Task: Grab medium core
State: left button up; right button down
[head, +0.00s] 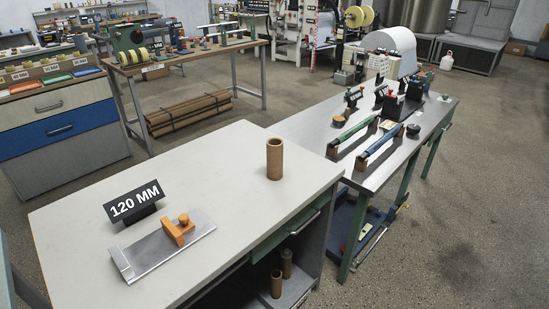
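A brown cardboard core (275,160) stands upright, alone, near the back right of the pale-topped workbench (225,175). Two more brown cores, a nearer one (277,286) and one behind it (286,258), stand on the open shelf under the bench. No label shows which core is the medium one. A black sign (134,201) reading "120 MM" stands at the left of the bench. Neither of my grippers is in view.
A metal plate (160,253) with an orange block (179,231) lies in front of the sign. A metal-topped table (350,175) with blue and green rollers adjoins on the right. The bench top around the standing core is clear.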

aim_at(275, 159)
jog(key=u, duration=0.9)
jog(key=l+u, duration=0.95)
jog(key=k+l+u, duration=0.2)
jog(key=l, duration=0.2)
jog(key=l+u, duration=0.25)
jog(key=l, duration=0.15)
jog(key=k+l, duration=0.1)
jog(key=l, duration=0.2)
jog(key=k+l, duration=0.15)
jog(key=l, duration=0.15)
jog(key=k+l+u, duration=0.1)
jog(key=l, duration=0.15)
